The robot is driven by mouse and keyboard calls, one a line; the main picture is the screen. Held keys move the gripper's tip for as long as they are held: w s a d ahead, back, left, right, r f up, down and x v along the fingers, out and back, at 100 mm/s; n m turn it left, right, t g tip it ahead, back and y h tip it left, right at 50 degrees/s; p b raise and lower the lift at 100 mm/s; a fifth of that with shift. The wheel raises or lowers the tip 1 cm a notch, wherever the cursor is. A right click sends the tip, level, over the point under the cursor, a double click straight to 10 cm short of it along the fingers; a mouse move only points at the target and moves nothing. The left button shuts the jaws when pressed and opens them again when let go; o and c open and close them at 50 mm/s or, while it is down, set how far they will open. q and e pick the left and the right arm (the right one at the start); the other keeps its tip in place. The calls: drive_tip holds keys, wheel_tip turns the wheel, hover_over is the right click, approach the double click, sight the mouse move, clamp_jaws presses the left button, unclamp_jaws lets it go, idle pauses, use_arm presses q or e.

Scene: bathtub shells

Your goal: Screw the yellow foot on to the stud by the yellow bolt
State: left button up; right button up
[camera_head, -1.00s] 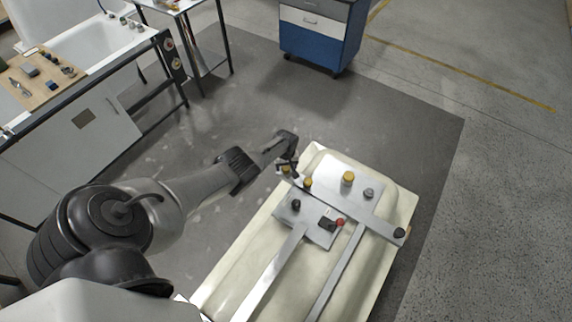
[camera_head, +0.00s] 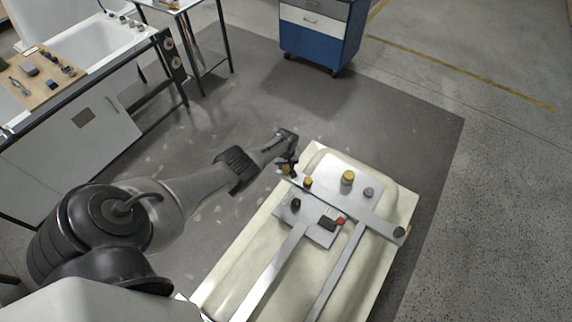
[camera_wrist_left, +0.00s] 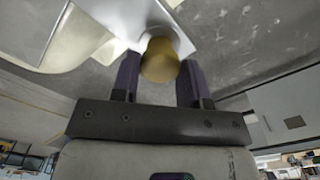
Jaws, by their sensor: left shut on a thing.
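The yellow foot (camera_wrist_left: 160,60) is between the fingers of my left gripper (camera_wrist_left: 158,80) in the left wrist view. In the head view my left gripper (camera_head: 288,169) is shut on it at the far left end of the metal crossbar (camera_head: 330,205). A small yellow bolt head (camera_head: 308,182) sits on the bar just right of the gripper. The stud is hidden, and I cannot tell how far the foot is on it. My right gripper is not in view.
The crossbar lies on an upturned cream tub shell (camera_head: 225,275). A blue cabinet (camera_head: 318,42) stands behind, beyond open floor.

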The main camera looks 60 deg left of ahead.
use_arm(q)
drive_tip(key=m, duration=0.4)
drive_tip(key=shift+m, duration=0.4)
drive_tip(key=m, duration=0.4)
drive_tip(key=shift+b, duration=0.4)
drive_tip(key=o, duration=1.1)
drive_tip(key=shift+m, duration=0.3)
drive_tip(key=shift+r+p, duration=0.3)
drive_tip(key=shift+r, duration=0.05)
wheel_tip(320, 180, up, 6)
drive_tip(key=p, duration=0.3)
wheel_tip(320, 180, up, 7)
drive_tip(key=p, duration=0.1)
drive_tip(key=shift+p, duration=0.35)
